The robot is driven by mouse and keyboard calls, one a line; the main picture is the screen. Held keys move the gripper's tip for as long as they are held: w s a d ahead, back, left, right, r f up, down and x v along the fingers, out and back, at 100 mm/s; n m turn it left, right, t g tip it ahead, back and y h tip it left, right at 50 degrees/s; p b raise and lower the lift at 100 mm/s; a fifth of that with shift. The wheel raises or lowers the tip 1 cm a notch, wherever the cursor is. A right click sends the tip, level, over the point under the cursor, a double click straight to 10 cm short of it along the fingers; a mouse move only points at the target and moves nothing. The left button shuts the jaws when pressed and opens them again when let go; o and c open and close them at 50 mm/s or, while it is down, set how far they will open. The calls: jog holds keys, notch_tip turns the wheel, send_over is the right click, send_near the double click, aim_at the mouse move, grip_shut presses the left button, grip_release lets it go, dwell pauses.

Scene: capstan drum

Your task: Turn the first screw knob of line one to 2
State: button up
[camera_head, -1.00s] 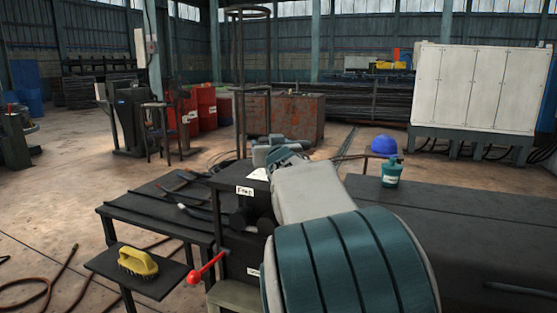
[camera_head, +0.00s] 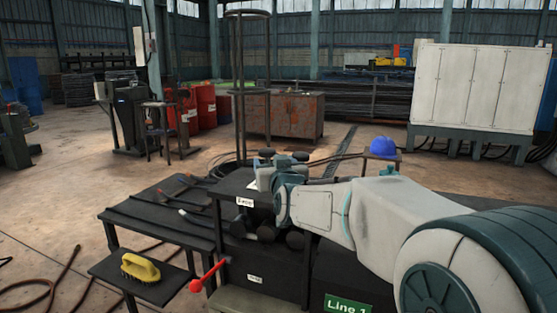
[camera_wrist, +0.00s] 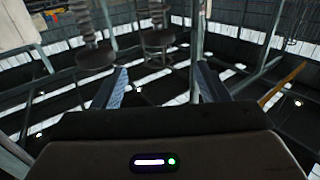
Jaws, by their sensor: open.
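The dark machine block (camera_head: 232,185) stands in the middle of the head view, with a green "Line 1" sign (camera_head: 347,304) low at its front. Small dark round knobs show on top, one left (camera_head: 266,153) and one right (camera_head: 300,156) of my gripper's end. My gripper (camera_head: 270,172) is over the block, partly hidden by my wrist. In the wrist view, which looks upside down, my gripper (camera_wrist: 162,70) is open and empty. Two dark discs on threaded stems, likely screw knobs, show beyond the fingers, left (camera_wrist: 96,56) and centre (camera_wrist: 158,38). I cannot read any number.
A red-balled lever (camera_head: 196,286) sticks out at the block's front left. A yellow brush (camera_head: 141,267) lies on a small dark shelf (camera_head: 112,275). A dark table (camera_head: 135,214) holds tools at left. A blue helmet (camera_head: 383,145) rests behind my arm.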

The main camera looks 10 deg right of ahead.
jog(key=s+p, duration=0.3)
jog(key=p, duration=0.1)
jog(key=shift+s+f, duration=0.15)
jog(key=shift+s, duration=0.2)
jog(key=shift+f, duration=0.1)
dwell(0.3)
